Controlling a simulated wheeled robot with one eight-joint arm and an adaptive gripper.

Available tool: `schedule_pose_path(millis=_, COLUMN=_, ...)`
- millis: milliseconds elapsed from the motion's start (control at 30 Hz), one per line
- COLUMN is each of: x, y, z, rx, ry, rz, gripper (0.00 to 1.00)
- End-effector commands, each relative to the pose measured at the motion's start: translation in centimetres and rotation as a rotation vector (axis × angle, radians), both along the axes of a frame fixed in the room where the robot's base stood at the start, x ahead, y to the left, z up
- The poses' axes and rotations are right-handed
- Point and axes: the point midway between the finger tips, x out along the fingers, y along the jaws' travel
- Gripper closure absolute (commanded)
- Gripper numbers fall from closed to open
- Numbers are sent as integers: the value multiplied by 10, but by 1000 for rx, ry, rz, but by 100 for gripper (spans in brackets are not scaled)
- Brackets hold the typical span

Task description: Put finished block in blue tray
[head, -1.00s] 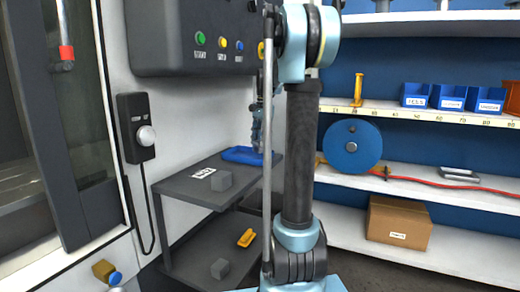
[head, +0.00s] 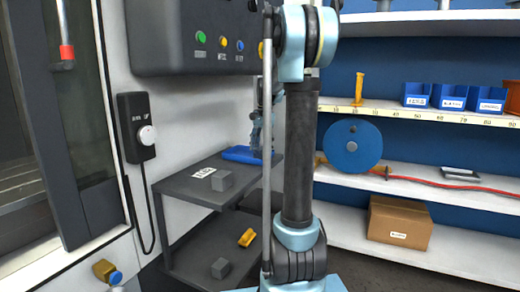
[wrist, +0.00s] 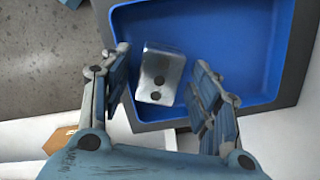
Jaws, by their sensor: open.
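The blue tray (wrist: 235,40) fills much of the wrist view. It also shows on the upper shelf of the dark cart in the head view (head: 236,153), partly behind my arm. My gripper (wrist: 162,82) is open, with one finger on each side of the block. A gap shows between the block and the left finger; the right finger is very close, and I cannot tell if it touches. In the head view, my gripper (head: 257,140) is above the tray and the block is hidden.
Another grey block (head: 220,268) and an orange item (head: 246,238) are on the lower shelf. The control box (head: 190,40) hangs above the cart.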

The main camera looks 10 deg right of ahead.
Motion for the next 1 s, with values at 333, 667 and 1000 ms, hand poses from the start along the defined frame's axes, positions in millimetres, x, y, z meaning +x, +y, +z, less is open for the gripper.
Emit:
schedule_pose_path(millis=333, x=1, y=-3, z=22, rx=0, ry=0, rz=-1, gripper=44)
schedule_pose_path(millis=667, x=4, y=-9, z=82, rx=0, ry=0, rz=-1, gripper=44)
schedule_pose_path(millis=1000, x=6, y=-14, z=118, rx=0, ry=0, rz=-1, gripper=44)
